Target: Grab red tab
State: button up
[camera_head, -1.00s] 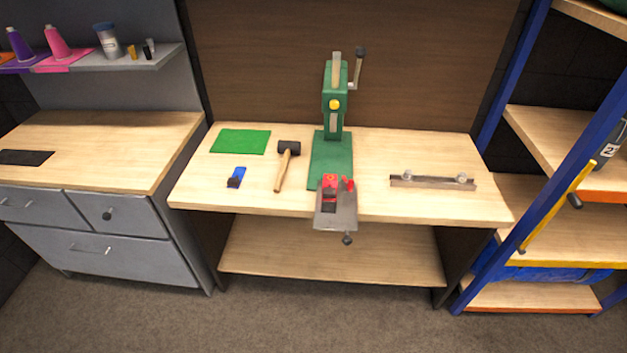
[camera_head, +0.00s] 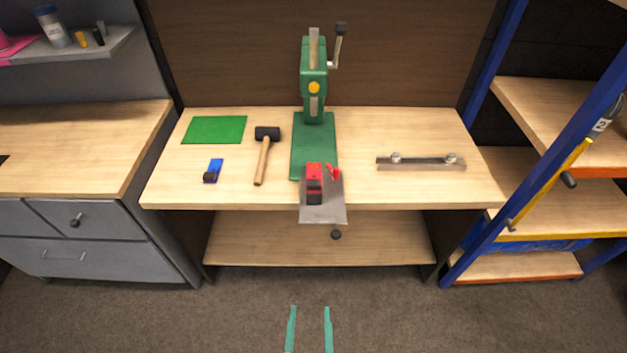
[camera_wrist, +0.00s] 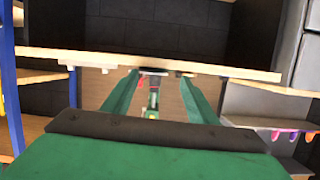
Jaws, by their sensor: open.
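A small red piece (camera_head: 333,172), which looks like the red tab, sits at the right of a red and black block (camera_head: 314,184). Both are on a grey metal plate (camera_head: 323,212) that juts over the front edge of the workbench, in front of the green press (camera_head: 314,80). My gripper (camera_head: 309,308) is open and empty, low in front of the bench over the floor. In the wrist view its two teal fingers (camera_wrist: 158,78) are apart, with the bench edge beyond them. The red piece is too small there to make out surely.
On the workbench (camera_head: 360,190) lie a green mat (camera_head: 214,130), a blue block (camera_head: 213,171), a mallet (camera_head: 264,155) and a metal bar with knobs (camera_head: 421,162). Grey drawers (camera_head: 90,235) stand left, a blue-framed shelf (camera_head: 545,205) right. The floor in front is clear.

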jog(key=w+r, duration=0.4)
jog(key=w, duration=1)
jog(key=g, duration=0.1)
send_near(314, 186)
jog(key=shift+n, duration=0.3)
jog(key=x, duration=0.9)
jog(key=shift+w+f, duration=0.25)
jog(key=shift+w, duration=0.05)
jog(key=c, duration=1)
